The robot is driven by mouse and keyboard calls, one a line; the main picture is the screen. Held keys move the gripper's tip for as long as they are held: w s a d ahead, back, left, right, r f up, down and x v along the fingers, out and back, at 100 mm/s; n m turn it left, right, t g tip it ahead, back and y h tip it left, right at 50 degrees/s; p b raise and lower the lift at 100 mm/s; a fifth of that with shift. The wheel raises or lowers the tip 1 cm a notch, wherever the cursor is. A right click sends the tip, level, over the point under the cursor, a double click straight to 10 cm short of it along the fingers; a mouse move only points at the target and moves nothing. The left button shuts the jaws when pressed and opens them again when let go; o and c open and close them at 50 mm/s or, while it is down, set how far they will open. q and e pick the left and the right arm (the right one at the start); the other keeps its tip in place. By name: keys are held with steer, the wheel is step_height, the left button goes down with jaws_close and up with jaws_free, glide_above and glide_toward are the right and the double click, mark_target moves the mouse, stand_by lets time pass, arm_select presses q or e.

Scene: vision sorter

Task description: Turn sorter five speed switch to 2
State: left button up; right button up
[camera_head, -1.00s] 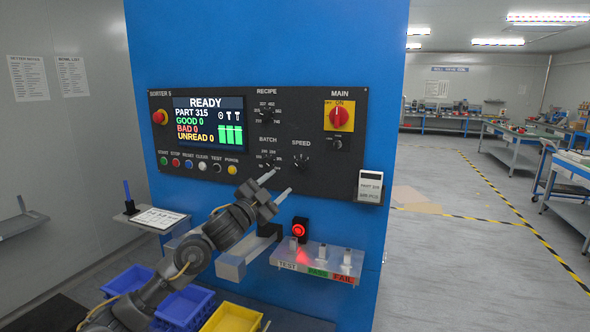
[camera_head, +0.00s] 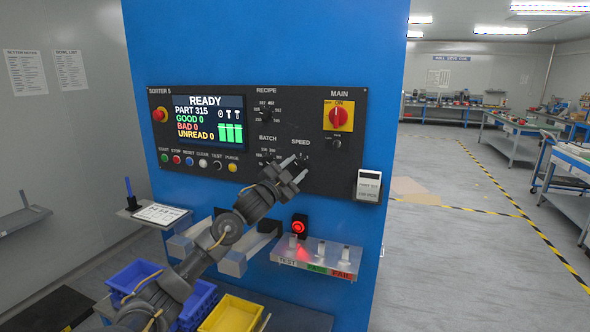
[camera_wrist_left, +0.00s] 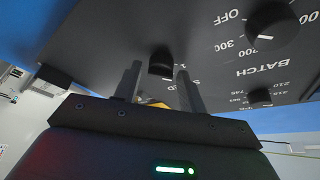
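The sorter's black control panel (camera_head: 225,110) carries the SPEED switch, whose label shows at the panel's lower right. In the left wrist view the speed knob (camera_wrist_left: 161,63) is a dark round knob under the gripper's tips. My left gripper (camera_head: 297,168) is in front of this switch and hides most of it in the head view. In the wrist view its two fingers (camera_wrist_left: 158,82) stand apart, one on each side of the knob. No grip on it can be made out. The knob's setting cannot be read. My right gripper is not in view.
The BATCH knob (camera_wrist_left: 272,26) is close beside the gripper. The red and yellow MAIN switch (camera_head: 340,116) and a white part-label box (camera_head: 368,186) are to the right. A shelf with TEST, PASS and FAIL bins (camera_head: 318,258) juts out below.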

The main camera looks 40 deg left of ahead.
arm_select(q)
steer(key=c, duration=0.7)
steer(key=shift+m, duration=0.4)
steer(key=m, duration=0.2)
steer(key=m+g+h+p, duration=0.1)
steer(key=m, duration=0.1)
steer(key=shift+a+r+h, duration=0.1)
steer(key=shift+r+h, duration=0.1)
steer(key=shift+h, duration=0.1)
steer(key=shift+m+g+h+p, duration=0.3)
steer(key=shift+m+g+p, duration=0.5)
steer(key=shift+m, duration=1.6)
steer(key=shift+g, duration=0.3)
steer(key=o, duration=1)
steer(key=shift+c, duration=0.2)
